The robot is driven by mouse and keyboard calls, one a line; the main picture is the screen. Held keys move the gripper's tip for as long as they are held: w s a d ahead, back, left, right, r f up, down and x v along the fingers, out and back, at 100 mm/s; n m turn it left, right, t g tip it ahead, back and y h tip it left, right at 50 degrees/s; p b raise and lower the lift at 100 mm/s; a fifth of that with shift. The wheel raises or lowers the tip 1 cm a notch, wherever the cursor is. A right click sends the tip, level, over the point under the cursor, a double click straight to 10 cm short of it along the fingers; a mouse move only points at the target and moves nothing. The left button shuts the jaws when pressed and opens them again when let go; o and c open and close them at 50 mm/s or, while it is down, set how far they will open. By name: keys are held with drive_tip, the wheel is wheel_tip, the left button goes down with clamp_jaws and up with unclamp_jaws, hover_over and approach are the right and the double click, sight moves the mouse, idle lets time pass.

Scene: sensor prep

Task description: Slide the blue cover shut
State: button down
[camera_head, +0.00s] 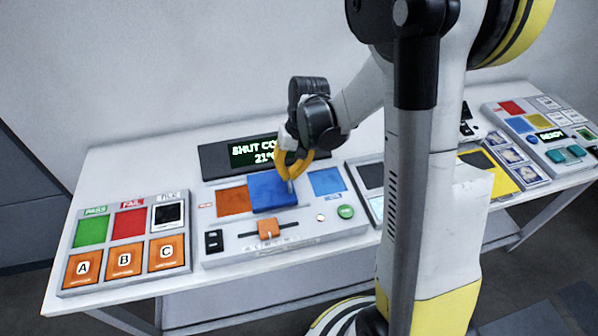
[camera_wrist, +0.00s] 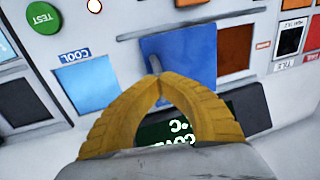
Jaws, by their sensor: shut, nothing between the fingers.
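The blue cover (camera_head: 272,191) is a flat panel on the middle console, between an orange square (camera_head: 234,201) on its left and a light blue square (camera_head: 327,182) on its right. It also shows in the wrist view (camera_wrist: 195,52), where a small grey peg (camera_wrist: 155,63) stands at its left edge. My gripper (camera_head: 291,177) has yellow fingers and is over the right part of the cover. In the wrist view its fingertips (camera_wrist: 159,78) meet, empty, right by the peg; I cannot tell whether they touch it.
A display (camera_head: 252,153) behind the cover reads "SHUT CO…" and "21°", partly hidden by my arm. In front are an orange slider knob (camera_head: 268,228) and a green button (camera_head: 345,212). A colored pad panel (camera_head: 120,265) stands left. Bare table (camera_head: 130,165) shows behind it.

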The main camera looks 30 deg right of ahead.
hover_over(249, 199)
drive_tip(key=shift+s+d, duration=0.1)
drive_tip(key=shift+d, duration=0.05)
drive_tip(key=c, duration=2.1)
unclamp_jaws()
drive_tip(key=shift+c, duration=0.2)
drive_tip(key=o, duration=0.6)
drive_tip(key=shift+f, duration=0.1)
drive_tip(key=shift+o, duration=0.2)
wheel_tip(249, 199, up, 12)
drive_tip(key=d, duration=0.2)
drive_tip(key=shift+s, duration=0.25)
